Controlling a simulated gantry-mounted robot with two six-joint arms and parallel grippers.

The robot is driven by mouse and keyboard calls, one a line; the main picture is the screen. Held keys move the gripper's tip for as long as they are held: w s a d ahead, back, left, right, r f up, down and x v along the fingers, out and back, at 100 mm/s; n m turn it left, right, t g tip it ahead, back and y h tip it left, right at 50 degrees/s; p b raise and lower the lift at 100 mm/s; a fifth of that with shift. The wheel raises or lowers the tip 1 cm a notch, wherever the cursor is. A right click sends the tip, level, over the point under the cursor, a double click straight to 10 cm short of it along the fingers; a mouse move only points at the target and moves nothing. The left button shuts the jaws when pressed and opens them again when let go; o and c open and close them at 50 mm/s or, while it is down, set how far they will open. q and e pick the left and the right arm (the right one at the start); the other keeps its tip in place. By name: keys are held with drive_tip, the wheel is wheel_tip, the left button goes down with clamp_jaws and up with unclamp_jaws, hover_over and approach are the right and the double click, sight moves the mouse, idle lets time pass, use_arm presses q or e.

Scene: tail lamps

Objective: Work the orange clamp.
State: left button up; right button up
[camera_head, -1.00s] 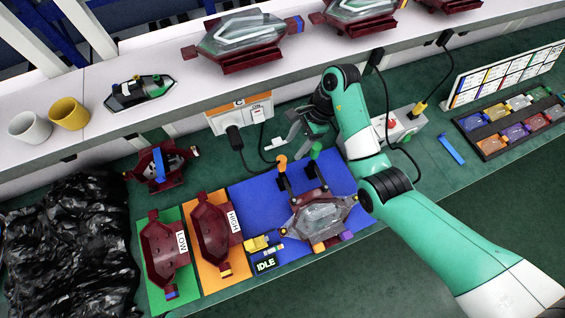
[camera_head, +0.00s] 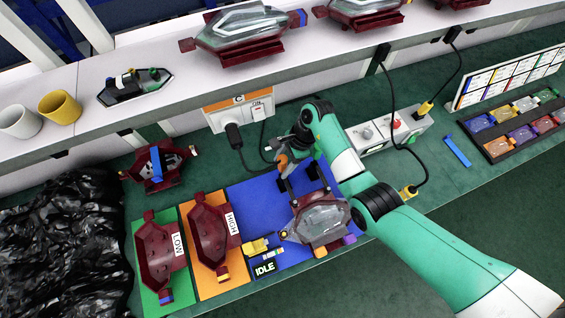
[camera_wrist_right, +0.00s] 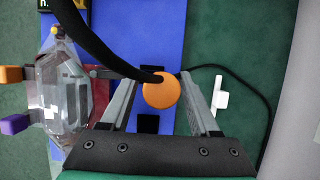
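The orange clamp shows its round orange knob (camera_head: 283,161) at the back of the blue mat. In the right wrist view the orange knob (camera_wrist_right: 160,91) sits at the end of a curved black lever. My right gripper (camera_wrist_right: 168,88) is open, with one finger on each side of the knob; I cannot tell whether either finger touches it. In the head view the right gripper (camera_head: 290,158) partly covers the clamp. A tail lamp with a clear lens (camera_head: 322,219) lies on the blue mat in front of the clamp; it also shows in the wrist view (camera_wrist_right: 62,92). My left gripper is out of view.
Dark red housings lie on the HIGH mat (camera_head: 231,275) and LOW mat (camera_head: 147,297). A control box (camera_head: 388,132) stands right.

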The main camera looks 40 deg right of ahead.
clamp_jaws()
idle(1.3)
